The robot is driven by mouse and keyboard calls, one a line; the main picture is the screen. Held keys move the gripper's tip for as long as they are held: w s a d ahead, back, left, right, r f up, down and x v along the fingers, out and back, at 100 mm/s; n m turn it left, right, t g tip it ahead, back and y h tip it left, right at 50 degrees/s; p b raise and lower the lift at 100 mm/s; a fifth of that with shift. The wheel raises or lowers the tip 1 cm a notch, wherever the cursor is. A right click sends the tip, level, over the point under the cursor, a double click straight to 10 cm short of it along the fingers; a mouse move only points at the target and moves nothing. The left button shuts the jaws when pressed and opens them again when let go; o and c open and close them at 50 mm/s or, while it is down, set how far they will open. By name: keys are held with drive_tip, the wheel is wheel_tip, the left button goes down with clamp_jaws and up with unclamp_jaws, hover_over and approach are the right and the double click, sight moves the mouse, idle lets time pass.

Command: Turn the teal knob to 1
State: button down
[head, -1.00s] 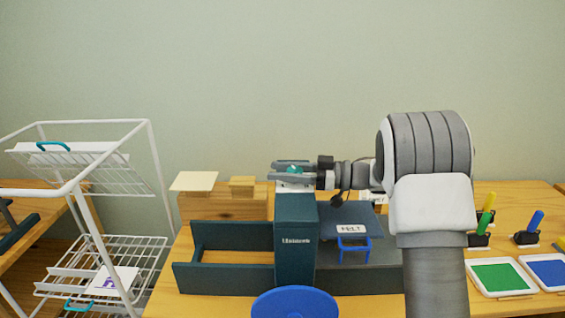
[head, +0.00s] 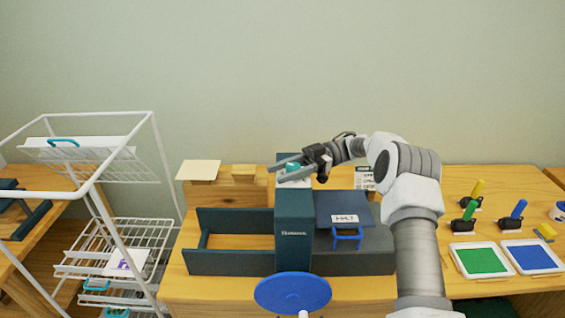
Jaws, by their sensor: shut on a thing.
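The teal knob (head: 292,167) sits on top of the tall dark column of the machine, near the middle of the head view. Only a small part of it shows between the gripper fingers. My gripper (head: 279,170) comes in from the right and is shut on the knob, with one finger on its far side and one on its near side. The fingers point left and slightly down in the picture. The knob's marks and its setting cannot be read.
The dark machine (head: 294,255) carries a blue wheel (head: 292,291) in front and a blue platen (head: 344,208) at right. A white wire rack (head: 160,185) stands left. Green (head: 481,261) and blue (head: 532,257) ink pads lie right. A wooden block (head: 240,192) stands behind.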

drive_tip(key=shift+s+n+g, duration=0.1)
drive_tip(key=shift+n+g, duration=0.2)
drive_tip(key=shift+g, duration=0.1)
drive_tip(key=shift+c, duration=1.8)
unclamp_jaws()
drive_tip(key=shift+r, duration=0.4)
drive_tip(key=r, duration=0.2)
drive_tip(key=d+r, duration=0.1)
drive_tip(key=r, duration=0.1)
drive_tip(key=shift+s+d, duration=0.15)
drive_tip(key=s+d+r+p, duration=0.2)
drive_tip(key=d+r, duration=0.4)
drive_tip(key=d, duration=0.4)
drive_tip(key=shift+s, duration=0.5)
drive_tip(key=shift+r, duration=0.1)
